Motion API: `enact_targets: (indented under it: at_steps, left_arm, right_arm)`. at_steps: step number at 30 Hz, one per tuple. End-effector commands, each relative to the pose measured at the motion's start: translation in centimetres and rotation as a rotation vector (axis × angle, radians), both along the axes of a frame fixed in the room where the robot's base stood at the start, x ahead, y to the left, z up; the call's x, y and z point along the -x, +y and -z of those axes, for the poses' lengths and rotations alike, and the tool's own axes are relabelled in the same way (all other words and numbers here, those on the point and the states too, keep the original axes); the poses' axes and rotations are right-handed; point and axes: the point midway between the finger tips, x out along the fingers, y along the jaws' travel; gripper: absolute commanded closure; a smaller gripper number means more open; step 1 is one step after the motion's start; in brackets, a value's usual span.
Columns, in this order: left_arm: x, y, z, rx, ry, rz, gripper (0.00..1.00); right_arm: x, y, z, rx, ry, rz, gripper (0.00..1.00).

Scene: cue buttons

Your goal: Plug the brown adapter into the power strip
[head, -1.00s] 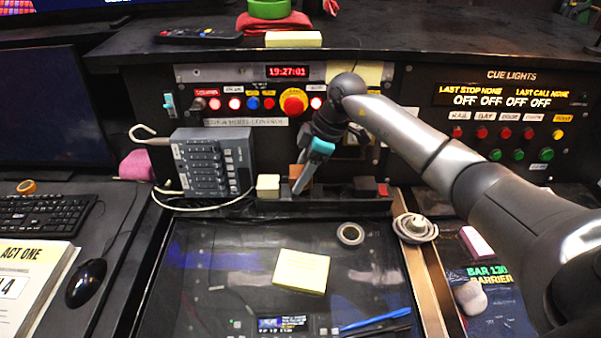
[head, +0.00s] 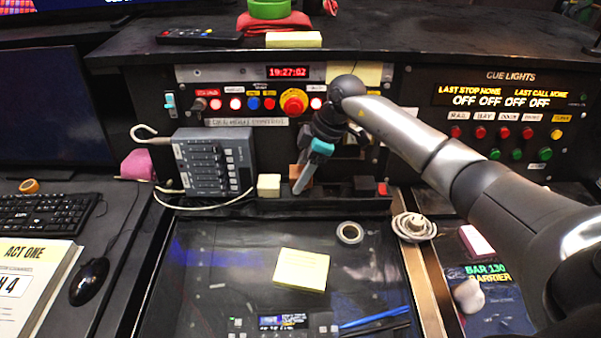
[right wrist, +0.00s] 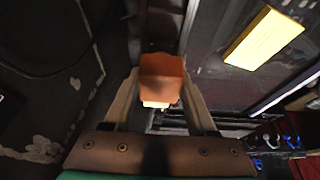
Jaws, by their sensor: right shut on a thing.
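The brown adapter (head: 294,171) is partly hidden behind my right gripper (head: 299,188), which is shut on it. In the right wrist view the adapter (right wrist: 161,78) sits between the two fingers of my gripper (right wrist: 160,92), with a pale patch at its lower edge. The black power strip (head: 325,205) lies along the foot of the panel, with a red switch at its right end. The adapter is over its middle-left part. I cannot tell whether it touches the strip or its prongs are in a socket. My left gripper is not in view.
A white adapter (head: 268,185) is on the strip left of my gripper, and a black one (head: 364,186) is to the right. A grey fader box (head: 212,162) with a cable stands at the left. Tape (head: 350,233) and a yellow note pad (head: 301,270) lie in front.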

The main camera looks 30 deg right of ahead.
Motion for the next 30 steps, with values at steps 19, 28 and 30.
enact_targets:
  at_steps: [19, 28, 30]
  left_arm:
    - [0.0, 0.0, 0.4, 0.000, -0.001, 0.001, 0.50]
    - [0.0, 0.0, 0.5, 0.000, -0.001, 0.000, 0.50]
    - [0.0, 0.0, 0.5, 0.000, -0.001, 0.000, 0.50]
  right_arm:
    - [0.0, 0.0, 2.0, 0.000, 0.000, 0.000, 1.00]
    - [0.0, 0.0, 2.4, -0.001, -0.001, -0.001, 0.31]
    - [0.0, 0.0, 2.4, -0.001, -0.001, -0.001, 0.23]
